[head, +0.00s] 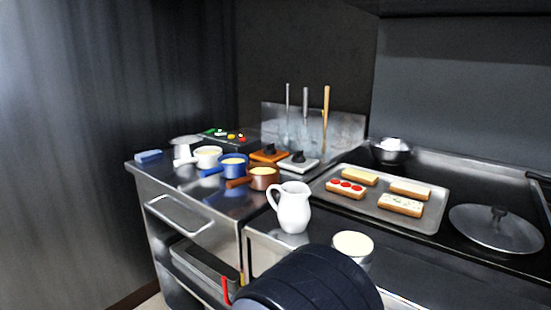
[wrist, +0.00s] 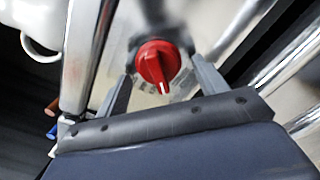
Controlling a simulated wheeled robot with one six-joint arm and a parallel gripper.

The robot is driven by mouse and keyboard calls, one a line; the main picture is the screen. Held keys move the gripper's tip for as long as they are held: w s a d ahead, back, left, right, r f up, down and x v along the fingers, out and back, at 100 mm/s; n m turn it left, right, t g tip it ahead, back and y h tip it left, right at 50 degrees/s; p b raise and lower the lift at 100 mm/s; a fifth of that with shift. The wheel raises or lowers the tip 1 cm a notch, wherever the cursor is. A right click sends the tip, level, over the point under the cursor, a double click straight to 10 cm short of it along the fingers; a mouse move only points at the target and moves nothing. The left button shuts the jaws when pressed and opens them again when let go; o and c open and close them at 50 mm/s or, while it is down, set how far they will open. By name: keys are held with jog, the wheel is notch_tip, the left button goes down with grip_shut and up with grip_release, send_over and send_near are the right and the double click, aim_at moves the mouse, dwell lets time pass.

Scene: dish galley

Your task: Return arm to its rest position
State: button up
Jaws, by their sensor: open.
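My gripper (wrist: 162,68) shows in the wrist view with its two grey fingers spread apart. A round red knob (wrist: 158,62) with a white pointer mark lies between the fingertips in the picture. It sits on a bright metal panel. A small gap shows on each side of the knob; how deep the fingers reach around it I cannot tell. In the head view my dark arm fills the bottom middle, in front of the counter, and hides the gripper and the red knob.
A white pitcher (head: 293,208) and a cream-topped cup (head: 352,246) stand near the counter's front edge, close to my arm. A tray of topped breads (head: 428,221), a lid (head: 496,229) and several small pots are behind. A metal bar (wrist: 82,55) runs left of the gripper.

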jog(key=v, duration=1.1)
jog(key=x, duration=1.1)
jog(key=shift+w+d, duration=0.2)
jog(key=shift+d, duration=0.05)
jog(key=shift+a+f+m+b, duration=0.15)
jog(key=shift+f+m+b, duration=0.1)
jog(key=shift+m+b, duration=0.4)
jog(key=m+b, duration=0.5)
jog(key=m, duration=0.1)
jog(key=r+m+b, duration=0.1)
jog(key=m+b, duration=0.4)
jog(key=m, duration=0.2)
jog(key=m+b, duration=0.5)
jog(key=m, duration=0.2)
jog(key=shift+s+r, duration=0.15)
